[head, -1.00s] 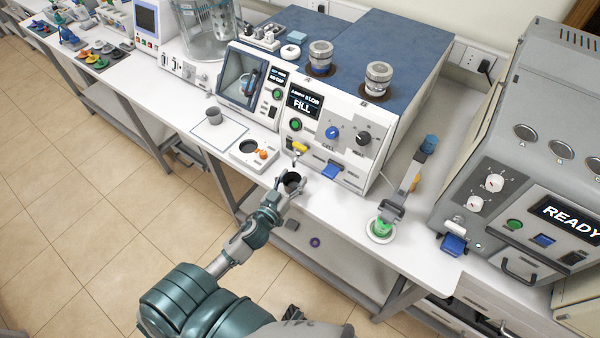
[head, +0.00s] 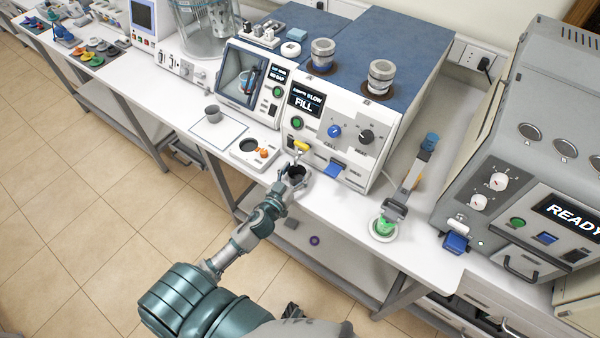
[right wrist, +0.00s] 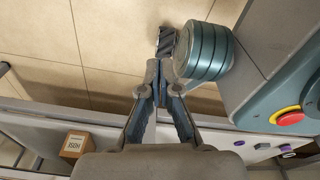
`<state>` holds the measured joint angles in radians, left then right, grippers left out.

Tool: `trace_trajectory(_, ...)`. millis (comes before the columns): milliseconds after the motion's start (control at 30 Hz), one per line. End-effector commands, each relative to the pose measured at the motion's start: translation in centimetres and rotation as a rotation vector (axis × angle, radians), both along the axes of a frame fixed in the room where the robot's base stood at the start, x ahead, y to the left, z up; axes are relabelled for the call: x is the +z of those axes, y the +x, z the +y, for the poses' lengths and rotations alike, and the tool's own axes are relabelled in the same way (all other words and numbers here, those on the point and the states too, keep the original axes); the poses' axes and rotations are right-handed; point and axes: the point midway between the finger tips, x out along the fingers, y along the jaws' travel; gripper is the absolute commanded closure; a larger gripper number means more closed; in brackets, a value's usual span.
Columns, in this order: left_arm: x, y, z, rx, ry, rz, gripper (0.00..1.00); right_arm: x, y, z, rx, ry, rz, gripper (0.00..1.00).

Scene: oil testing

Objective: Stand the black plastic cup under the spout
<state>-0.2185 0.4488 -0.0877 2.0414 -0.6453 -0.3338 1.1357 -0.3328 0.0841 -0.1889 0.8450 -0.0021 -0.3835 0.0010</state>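The black plastic cup (head: 297,172) is upright in my left gripper (head: 293,179), whose fingers close around its sides. In the head view the cup is just below the yellow-handled spout (head: 301,146) on the front of the white machine (head: 330,150), at the bench's front edge. I cannot tell whether the cup touches the bench or is exactly in line with the spout. My right gripper (right wrist: 159,82) shows in the right wrist view, with its fingertips together and nothing between them, above the floor.
A white tray (head: 240,155) with orange pieces lies beside the spout. A green-filled vessel (head: 383,226) stands on the right. Bare bench (head: 335,205) lies between.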

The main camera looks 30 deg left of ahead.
Motion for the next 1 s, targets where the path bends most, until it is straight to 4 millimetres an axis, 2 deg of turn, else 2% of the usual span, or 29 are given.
trace_trajectory(333, 0.4, 0.0, -0.9, 0.0, 0.01, -0.001, 0.17, 0.0, -0.1, 0.7, -0.002, 0.008, 0.001, 1.0)
trace_trajectory(433, 0.9, 0.0, -0.9, -0.001, 0.011, -0.002, 0.17, 0.1, -0.5, 0.2, 0.001, 0.005, -0.002, 1.0)
trace_trajectory(533, 0.4, -1.9, -0.8, 0.0, 0.005, 0.002, 0.17, -0.4, -1.4, -0.8, 0.004, -0.009, 0.017, 1.0)
trace_trajectory(633, 0.3, -4.2, -0.6, 0.001, 0.001, 0.004, 0.17, -0.4, -0.8, -1.1, 0.005, -0.014, 0.014, 1.0)
trace_trajectory(700, 0.3, -5.9, -0.5, 0.002, 0.0, 0.004, 0.17, 0.1, 0.8, 0.1, 0.001, 0.0, -0.006, 1.0)
trace_trajectory(900, 0.4, -9.9, -0.3, 0.002, 0.001, 0.002, 0.17, 0.4, 1.8, 0.6, -0.002, 0.002, -0.008, 1.0)
trace_trajectory(1000, 0.5, -11.2, -0.6, 0.001, 0.003, 0.001, 0.17, 0.5, 2.1, 0.5, -0.003, 0.003, -0.01, 1.0)
